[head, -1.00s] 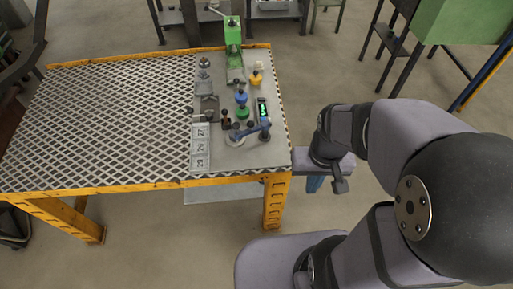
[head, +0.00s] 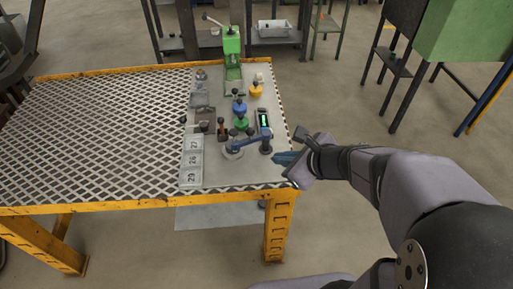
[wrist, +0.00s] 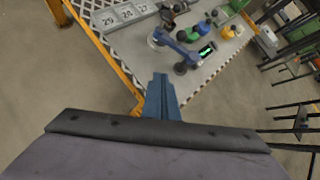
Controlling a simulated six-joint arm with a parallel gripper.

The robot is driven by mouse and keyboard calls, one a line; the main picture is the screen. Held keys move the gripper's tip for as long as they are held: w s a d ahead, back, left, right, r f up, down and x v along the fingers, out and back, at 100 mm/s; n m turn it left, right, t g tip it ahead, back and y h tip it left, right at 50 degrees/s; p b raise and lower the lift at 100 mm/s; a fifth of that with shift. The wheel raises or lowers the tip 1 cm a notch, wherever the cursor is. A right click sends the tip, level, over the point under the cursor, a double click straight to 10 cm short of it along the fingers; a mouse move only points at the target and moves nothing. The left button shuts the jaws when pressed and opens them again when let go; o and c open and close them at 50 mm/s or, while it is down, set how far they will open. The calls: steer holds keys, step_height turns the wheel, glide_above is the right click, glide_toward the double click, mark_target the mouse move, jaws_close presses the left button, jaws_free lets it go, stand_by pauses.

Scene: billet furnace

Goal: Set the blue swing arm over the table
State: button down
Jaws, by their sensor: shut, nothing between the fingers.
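The blue swing arm (head: 250,142) lies level near the front right of the grey plate on the table. Its right end joins a dark post (head: 266,147), and its left end is above a round pale disc (head: 232,153). It also shows in the wrist view (wrist: 175,44). The table (head: 85,125) has a mesh top and orange edges. My gripper (head: 281,157) is at the table's right edge, just right of the post and apart from the swing arm. Its blue fingers are shut and empty in the wrist view (wrist: 160,80).
Behind the swing arm are green (head: 241,124), blue (head: 239,107) and yellow (head: 256,90) knobs and a lit display (head: 263,119). A green press (head: 231,45) stands at the back.

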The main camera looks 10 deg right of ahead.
mark_target(251, 135)
steer(key=shift+w+d+m, duration=0.1)
steer(key=shift+m, duration=0.85)
steer(key=shift+w+d+m, duration=0.1)
steer(key=shift+m, duration=0.85)
steer(key=shift+w+a, duration=0.1)
steer(key=shift+a, duration=0.05)
steer(key=p+x, duration=0.3)
steer(key=x, duration=0.6)
steer(key=shift+w+f+p, duration=0.15)
steer(key=shift+f+p, duration=0.15)
steer(key=shift+p, duration=0.1)
steer(key=w, duration=0.1)
steer(key=w+a+p, duration=0.1)
steer(key=shift+w+a+r, duration=0.1)
steer(key=shift+w+a, duration=0.1)
steer(key=shift+w, duration=0.15)
steer(key=shift+w+a+p, duration=0.3)
steer(key=shift+w, duration=0.2)
